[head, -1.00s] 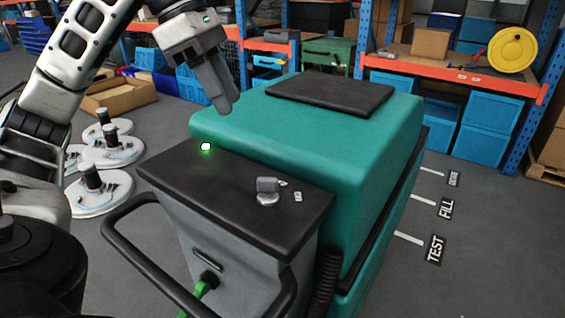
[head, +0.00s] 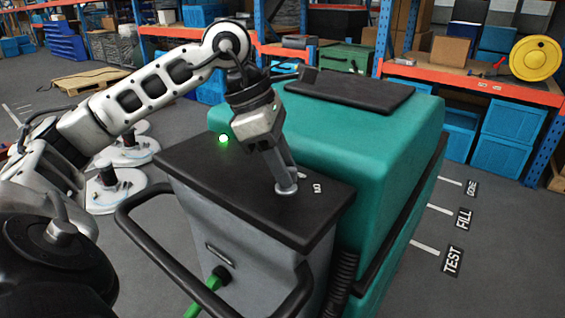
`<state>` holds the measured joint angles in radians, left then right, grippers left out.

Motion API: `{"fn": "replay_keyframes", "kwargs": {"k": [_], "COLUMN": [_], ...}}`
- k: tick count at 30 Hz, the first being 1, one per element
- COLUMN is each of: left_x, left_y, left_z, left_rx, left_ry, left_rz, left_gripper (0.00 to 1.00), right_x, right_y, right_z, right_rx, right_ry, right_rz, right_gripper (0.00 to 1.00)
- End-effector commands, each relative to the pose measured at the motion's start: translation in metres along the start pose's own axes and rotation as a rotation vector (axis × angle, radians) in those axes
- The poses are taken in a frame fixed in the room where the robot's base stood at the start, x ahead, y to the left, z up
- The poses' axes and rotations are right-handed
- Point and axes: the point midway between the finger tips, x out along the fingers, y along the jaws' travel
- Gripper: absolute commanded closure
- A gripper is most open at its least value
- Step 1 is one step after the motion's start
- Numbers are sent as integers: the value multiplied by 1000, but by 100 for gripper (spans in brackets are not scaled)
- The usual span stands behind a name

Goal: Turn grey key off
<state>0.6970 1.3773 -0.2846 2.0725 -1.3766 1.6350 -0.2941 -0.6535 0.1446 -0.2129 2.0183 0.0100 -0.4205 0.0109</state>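The teal scrubber tank (head: 375,130) has a dark console top (head: 205,165) on its near end. On the console, a silver round key base (head: 287,189) shows at the tip of my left gripper (head: 285,178). The grey key itself is hidden by the fingers. My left gripper points down and its fingertips are right at the key. I cannot tell whether the fingers are closed on it. Small white markings (head: 317,188) sit just right of the key. A green light (head: 224,139) glows on the console's far left. My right gripper is not in view.
A black handle bar (head: 150,262) loops around the console's near side. A green plug (head: 218,277) is in the console's front face. Round scrubber pads (head: 115,192) lie on the floor at left. Shelves with blue bins (head: 462,128) stand behind.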

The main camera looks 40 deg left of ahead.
Motion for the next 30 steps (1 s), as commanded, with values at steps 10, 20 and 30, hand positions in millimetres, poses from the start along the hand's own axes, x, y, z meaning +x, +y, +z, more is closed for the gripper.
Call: {"fn": "replay_keyframes", "kwargs": {"k": [10, 20, 30], "left_x": [0, 0, 0], "left_y": [0, 0, -2], "left_z": [0, 0, 0], "left_rx": [0, -23, -199], "left_ry": [1, 1, 1], "left_rz": [-1, 9, 84], "left_gripper": [100, 100, 100], "right_x": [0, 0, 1], "right_y": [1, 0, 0], "right_z": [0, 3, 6], "right_rx": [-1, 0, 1], "right_ry": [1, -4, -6], "right_rz": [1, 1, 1], "right_gripper": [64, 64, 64]}}
